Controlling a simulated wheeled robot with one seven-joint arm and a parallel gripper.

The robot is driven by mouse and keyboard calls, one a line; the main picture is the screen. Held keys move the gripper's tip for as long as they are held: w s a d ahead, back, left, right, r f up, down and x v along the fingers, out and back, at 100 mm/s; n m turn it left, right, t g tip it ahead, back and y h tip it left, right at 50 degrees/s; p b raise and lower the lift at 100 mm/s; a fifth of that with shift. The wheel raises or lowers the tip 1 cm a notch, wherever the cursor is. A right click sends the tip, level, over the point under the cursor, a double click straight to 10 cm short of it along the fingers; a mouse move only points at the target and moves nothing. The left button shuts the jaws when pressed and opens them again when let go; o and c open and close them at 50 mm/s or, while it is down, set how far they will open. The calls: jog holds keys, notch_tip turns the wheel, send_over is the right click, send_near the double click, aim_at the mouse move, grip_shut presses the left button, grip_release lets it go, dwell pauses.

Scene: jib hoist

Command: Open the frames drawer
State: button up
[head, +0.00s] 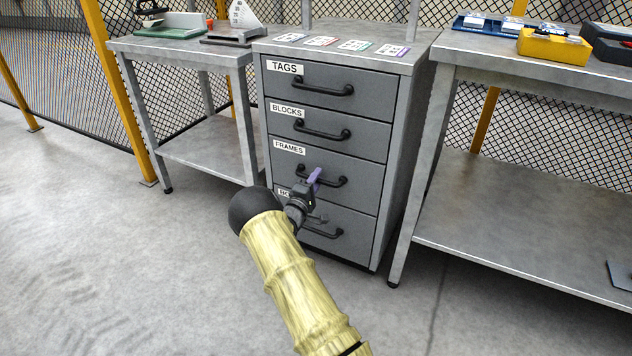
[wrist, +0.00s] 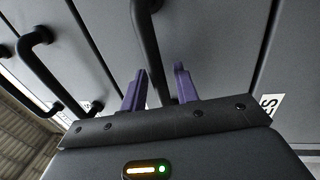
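The grey drawer cabinet (head: 385,150) stands in the middle of the head view. Its frames drawer (head: 355,170), third from the top with a white FRAMES label (head: 289,147), looks shut, its front flush with the others. Its black bar handle (head: 336,183) is partly hidden by my gripper (head: 313,178). In the wrist view the handle (wrist: 148,45) runs between the two purple fingers of my gripper (wrist: 158,85). The fingers are apart, with a gap visible beside the bar, so my gripper looks open around the handle. Whether a finger touches it I cannot tell.
The TAGS drawer (head: 330,88) and BLOCKS drawer (head: 325,128) above look shut. The bottom drawer (head: 350,225) is partly hidden by my arm. A metal table (head: 185,47) stands left and a larger bench (head: 490,52) right. The floor in front (head: 130,260) is clear.

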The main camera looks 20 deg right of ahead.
grip_shut()
